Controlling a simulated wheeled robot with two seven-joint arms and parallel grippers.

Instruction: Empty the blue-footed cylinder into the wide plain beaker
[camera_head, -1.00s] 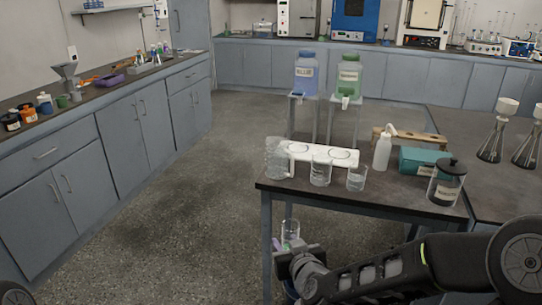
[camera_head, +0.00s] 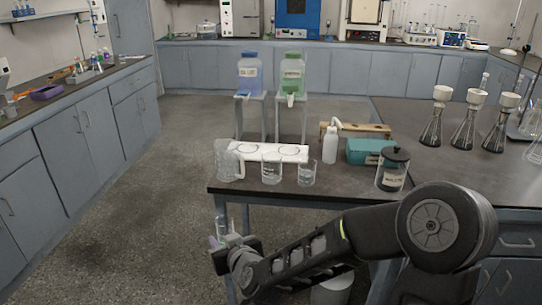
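My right gripper (camera_head: 232,243) is low in front of the table's left front corner, below the tabletop. It appears shut on a clear glass vessel (camera_head: 222,226), seemingly the cylinder, roughly upright; a bluish-purple patch shows beside the fingers, and the foot is not clearly visible. On the table stand a clear handled jug (camera_head: 227,160), a clear glass beaker (camera_head: 271,171) with small dark marks, and another clear beaker (camera_head: 307,174). Which one is the wide plain beaker is hard to tell. My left gripper is out of view.
A white board with rings (camera_head: 262,149) lies behind the beakers. A wash bottle (camera_head: 330,145), teal box (camera_head: 366,151) and black-lidded jar (camera_head: 391,170) stand to the right. The dark table (camera_head: 340,187) has a clear front strip. Floor on the left is free.

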